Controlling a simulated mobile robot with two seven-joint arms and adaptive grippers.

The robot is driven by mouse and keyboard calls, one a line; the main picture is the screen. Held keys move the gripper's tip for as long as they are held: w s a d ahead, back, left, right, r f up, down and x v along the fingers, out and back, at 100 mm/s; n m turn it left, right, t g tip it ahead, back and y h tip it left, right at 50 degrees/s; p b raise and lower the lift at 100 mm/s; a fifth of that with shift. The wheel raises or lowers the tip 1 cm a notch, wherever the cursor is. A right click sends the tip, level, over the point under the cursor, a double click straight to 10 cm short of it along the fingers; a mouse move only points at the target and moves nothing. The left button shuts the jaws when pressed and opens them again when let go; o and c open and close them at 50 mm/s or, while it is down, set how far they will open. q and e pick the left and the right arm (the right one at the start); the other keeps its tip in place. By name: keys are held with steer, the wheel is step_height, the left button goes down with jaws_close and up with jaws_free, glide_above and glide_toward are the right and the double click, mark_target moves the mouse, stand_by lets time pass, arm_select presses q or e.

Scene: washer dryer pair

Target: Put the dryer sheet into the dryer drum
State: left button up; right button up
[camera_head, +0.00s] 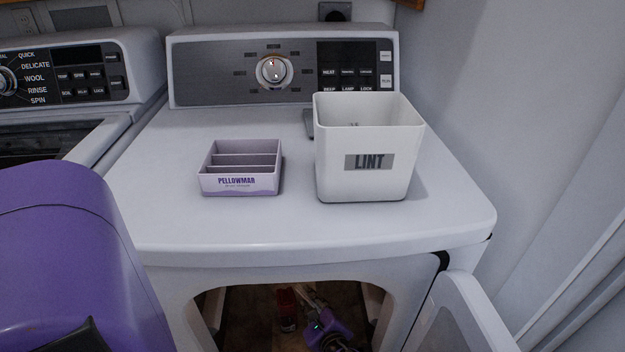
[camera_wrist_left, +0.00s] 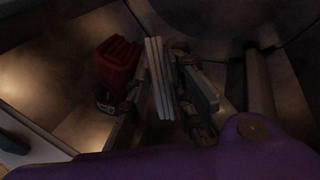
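The dryer's (camera_head: 300,235) front opening shows at the bottom of the head view, leading into its drum (camera_head: 258,325). My left gripper (camera_head: 313,300) is inside the opening, pointing inward. In the left wrist view its fingers (camera_wrist_left: 158,85) are on either side of a white, layered, upright piece that looks like the dryer sheet (camera_wrist_left: 158,70); they appear closed on it. The sheet shows as a small pale sliver in the head view. A red object (camera_wrist_left: 116,70) is just left of the sheet; it also shows in the head view (camera_head: 287,308). My right gripper is out of view.
The dryer door (camera_head: 455,318) hangs open at the right of the opening. On the dryer top stand a purple-white box (camera_head: 240,184) with empty-looking compartments and a white LINT bin (camera_head: 368,185). A washer (camera_head: 75,72) stands at the left, a wall (camera_head: 530,120) at the right.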

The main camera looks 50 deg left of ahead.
arm_select(q)
steer(key=shift+o, duration=1)
steer(key=shift+d, duration=0.15)
steer(key=v, duration=1.1)
steer(key=shift+d+r, duration=0.25)
steer(key=shift+d, duration=0.05)
steer(key=shift+s, duration=0.15)
